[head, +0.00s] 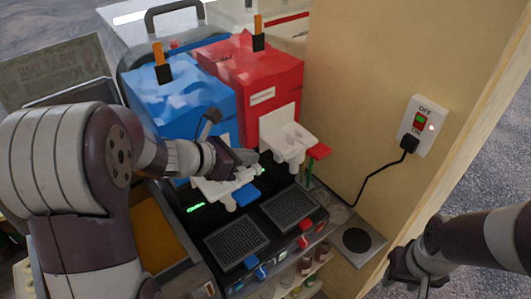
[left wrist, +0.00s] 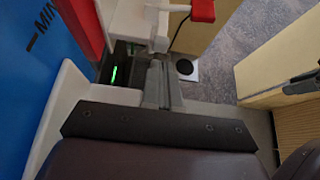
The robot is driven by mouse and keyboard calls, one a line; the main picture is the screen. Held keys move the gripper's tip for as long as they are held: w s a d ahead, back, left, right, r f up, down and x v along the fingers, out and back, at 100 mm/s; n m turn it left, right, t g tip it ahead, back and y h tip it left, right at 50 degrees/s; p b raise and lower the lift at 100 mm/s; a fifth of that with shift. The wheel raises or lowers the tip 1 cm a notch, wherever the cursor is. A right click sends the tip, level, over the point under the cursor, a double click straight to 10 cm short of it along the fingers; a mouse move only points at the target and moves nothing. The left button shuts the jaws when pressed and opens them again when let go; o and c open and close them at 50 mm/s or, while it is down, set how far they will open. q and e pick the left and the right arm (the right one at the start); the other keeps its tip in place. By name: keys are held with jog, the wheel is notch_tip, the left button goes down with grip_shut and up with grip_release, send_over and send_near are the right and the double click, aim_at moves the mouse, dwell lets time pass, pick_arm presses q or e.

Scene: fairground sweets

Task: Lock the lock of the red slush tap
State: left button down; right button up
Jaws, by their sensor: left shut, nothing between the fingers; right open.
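The red slush tank (head: 265,85) stands behind its white tap (head: 285,140), which has a red handle (head: 318,151) at its right. The red handle also shows at the top of the left wrist view (left wrist: 203,10). I cannot make out the lock clearly. My left gripper (head: 250,157) is shut and empty, above the blue handle (head: 248,194) and left of the red tap; its fingers show in the left wrist view (left wrist: 163,85). It partly hides the white tap of the blue tank. My right gripper (head: 408,275) is open at the lower right, away from the machine.
The blue slush tank (head: 180,105) stands left of the red one. Drip grilles (head: 290,208) lie below the taps. A wooden panel (head: 370,70) on the right carries a switch box (head: 423,125) with a plugged black cable. A round dark plate (head: 357,240) lies near its foot.

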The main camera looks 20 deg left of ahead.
aim_at(280, 153)
pick_arm(q)
jog(key=x, duration=0.4)
jog(key=shift+w+r+p, duration=0.1)
jog(key=shift+w+p, duration=0.1)
jog(key=shift+p, duration=0.15)
jog(key=shift+s+d+f, duration=0.2)
jog(key=shift+d+f, duration=0.05)
jog(key=shift+d, duration=0.4)
jog(key=shift+w+f, duration=0.35)
jog(key=shift+w, duration=0.4)
jog(key=shift+w+d+f, duration=0.1)
jog(key=shift+d, duration=0.15)
jog(key=shift+w+d+b, duration=0.7)
jog(key=shift+b, duration=0.2)
jog(key=shift+w+d, duration=0.2)
jog(key=shift+w, duration=0.1)
jog(key=shift+r, duration=0.25)
pick_arm(e)
jog(key=shift+s+f, duration=0.25)
